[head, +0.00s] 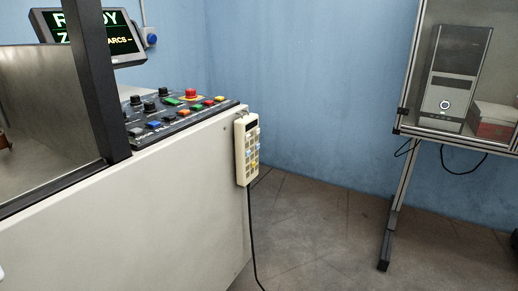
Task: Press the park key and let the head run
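The control panel (176,118) slopes along the top right end of a cream machine cabinet (140,215). It bears black knobs, a red mushroom button (191,93), a green key and a row of coloured keys (172,119). A cream hand pendant (246,150) with a dark display and several small coloured keys hangs on the cabinet's right corner. I cannot read which key is the park key. The screen (92,35) shows green and white letters ending in "DY" and "ARCS --", partly hidden by a dark post. The head is not clearly visible.
A dark post (95,75) and a clear guard pane (45,120) stand left of the panel. The pendant's black cable (252,225) runs down to the floor. A framed stand (395,190) holds a computer tower (455,75) and a red box (492,121). Floor between is clear.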

